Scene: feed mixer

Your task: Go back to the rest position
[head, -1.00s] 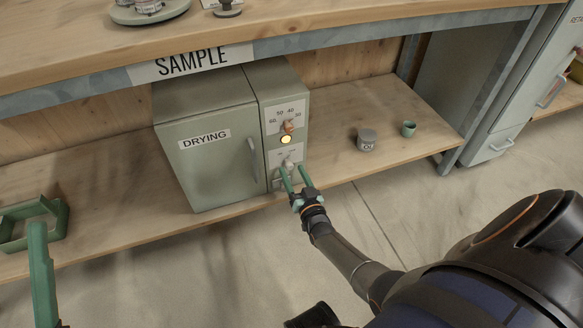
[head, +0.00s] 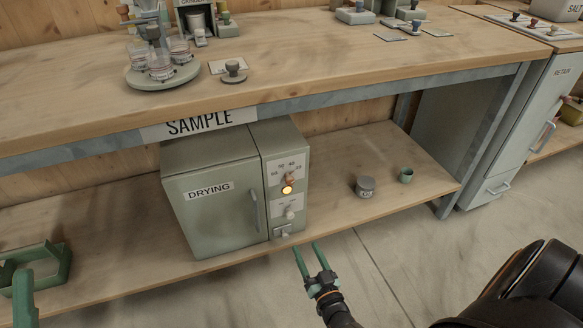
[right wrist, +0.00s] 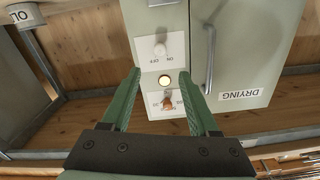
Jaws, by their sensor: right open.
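The drying oven (head: 212,220) stands on the lower shelf with its door shut. On its panel, the yellow lamp (head: 287,189) is lit, with an orange-brown dial above and a pale on/off knob (head: 291,212) below. My right gripper (head: 307,246) is open and empty, in front of and below the panel, apart from the knob. The right wrist view, upside down, shows its fingers (right wrist: 161,73) spread, with the knob (right wrist: 160,49) and lit lamp (right wrist: 165,80) beyond. One green finger of my left gripper (head: 23,297) shows at the lower left; its opening cannot be told.
A green tray (head: 60,270) lies on the shelf at the left. A grey jar (head: 365,187) and a small green cup (head: 406,175) stand right of the oven. The worktop (head: 330,50) overhangs the shelf. The floor (head: 375,260) in front is clear.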

